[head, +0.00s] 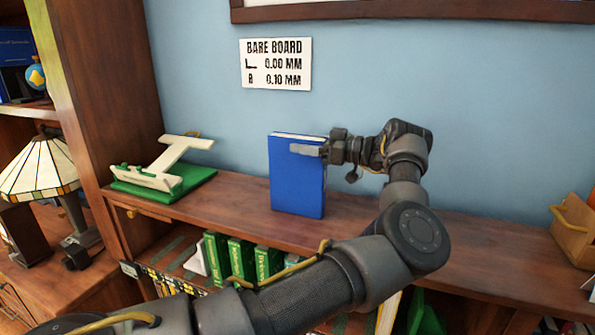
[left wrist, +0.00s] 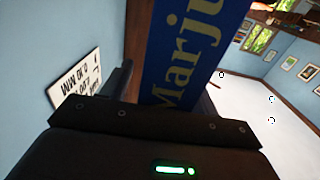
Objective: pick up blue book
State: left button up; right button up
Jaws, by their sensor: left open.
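The blue book (head: 297,180) stands upright on the wooden shelf top (head: 240,215) near the wall. It also fills the upper middle of the left wrist view (left wrist: 183,50), with yellow lettering that reads in part "Marju". My left gripper (head: 310,148) reaches it from the right at its upper right edge. One light grey finger lies across the front face near the top. In the left wrist view a dark finger shows left of the book; the other finger is not clear there. The gripper is open, and I cannot tell whether the fingers touch the book. My right gripper is out of view.
A cream stand on a green base (head: 190,180) sits left of the book. Green books (head: 240,258) stand on the shelf below. A wooden box (head: 572,232) is at the far right, and a lamp (head: 40,170) at the left. Shelf top right of the book is mostly bare.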

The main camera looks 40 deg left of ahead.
pick_arm(q)
jog(key=shift+a, duration=0.25)
jog(key=shift+c, duration=0.4)
grip_shut()
dwell(0.8)
jog(key=shift+r, duration=0.1)
